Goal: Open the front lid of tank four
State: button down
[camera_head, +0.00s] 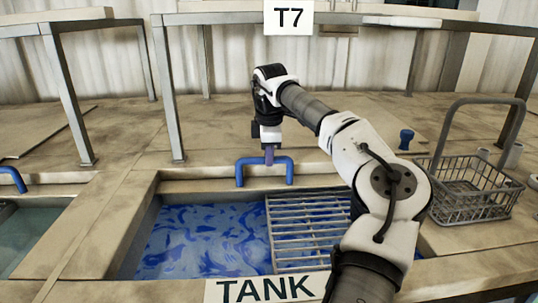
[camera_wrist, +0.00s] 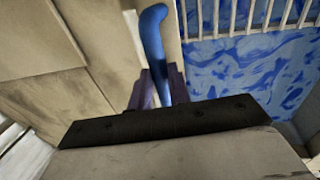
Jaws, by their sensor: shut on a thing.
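A tank of blue liquid (camera_head: 200,240) stands in the middle of the head view. Its sign (camera_head: 265,289) reads "TANK", with any number cut off. A blue bar handle (camera_head: 240,172) stands at the tank's back edge. My gripper (camera_head: 269,158) reaches down onto the handle's top bar from above. In the wrist view, the purple fingers of my gripper (camera_wrist: 160,88) are shut on the blue handle (camera_wrist: 152,38). A metal slatted grille (camera_head: 300,228) covers the tank's right part, and liquid shows on the left. I cannot tell which panel the handle belongs to.
A wire basket (camera_head: 470,192) with a tall handle stands right of the tank. A blue knob (camera_head: 406,138) is near it. Another tank (camera_head: 30,235) with a blue handle (camera_head: 12,178) lies at left. Metal-legged tables and a T7 sign (camera_head: 289,18) are behind.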

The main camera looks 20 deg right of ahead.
dwell(0.3)
jog(key=c, duration=1.3)
grip_release()
notch_tip(320, 180, up, 14)
jog(key=s+b, duration=0.1)
jog(key=s, duration=0.1)
jog(key=shift+s+a+f+b, duration=0.25)
jog(key=shift+s+a+b, duration=0.05)
jog(key=shift+a, duration=0.05)
jog(key=shift+f, duration=0.1)
